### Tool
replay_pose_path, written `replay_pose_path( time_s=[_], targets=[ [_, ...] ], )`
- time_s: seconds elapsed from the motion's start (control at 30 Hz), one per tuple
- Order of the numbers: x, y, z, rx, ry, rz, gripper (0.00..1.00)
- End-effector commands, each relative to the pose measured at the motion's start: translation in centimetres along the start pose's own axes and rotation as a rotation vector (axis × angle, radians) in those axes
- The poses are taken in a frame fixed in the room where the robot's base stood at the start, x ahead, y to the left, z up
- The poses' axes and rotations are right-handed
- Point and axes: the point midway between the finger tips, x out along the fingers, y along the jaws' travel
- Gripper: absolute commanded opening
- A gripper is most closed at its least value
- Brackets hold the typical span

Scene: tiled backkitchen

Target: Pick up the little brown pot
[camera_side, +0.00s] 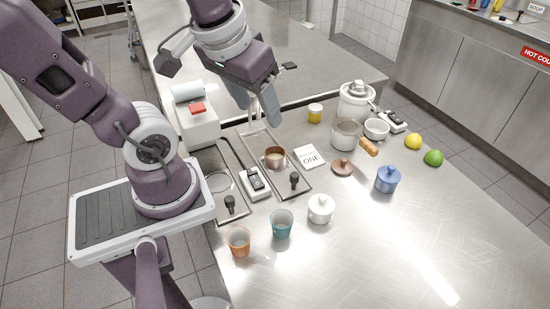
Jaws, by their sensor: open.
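The little brown pot (275,158) sits uncovered on a metal rack or tray (294,172) near the middle of the steel counter. A brown lid (342,167) lies on the counter to its right. My gripper (258,108) is open, with its grey-blue fingers pointing down. It is above and behind the pot in this view, apart from it, and nothing shows between the fingers.
A blue pot (387,179), a card (309,157) and a wooden-handled saucepan (345,135) are to the right. A white box (197,125) stands left. The front right counter is clear.

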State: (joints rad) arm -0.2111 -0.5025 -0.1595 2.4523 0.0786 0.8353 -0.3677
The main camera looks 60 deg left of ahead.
Motion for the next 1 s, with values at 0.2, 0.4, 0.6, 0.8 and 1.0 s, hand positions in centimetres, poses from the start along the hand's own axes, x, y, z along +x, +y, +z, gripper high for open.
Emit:
replay_pose_path(
  time_s=[0.2, 0.4, 0.6, 0.8, 1.0],
  targets=[
    [10.1, -2.8, -3.3, -0.739, -0.234, -0.201, 0.56],
    [14.3, -3.2, -3.8, -1.114, -0.336, -0.203, 0.56],
    [16.5, -3.1, -3.0, -1.154, -0.347, -0.203, 0.56],
    [19.8, -3.2, -1.4, -1.15, -0.349, -0.204, 0.56],
    [21.1, -3.2, -0.9, -1.153, -0.344, -0.203, 0.56]
  ],
)
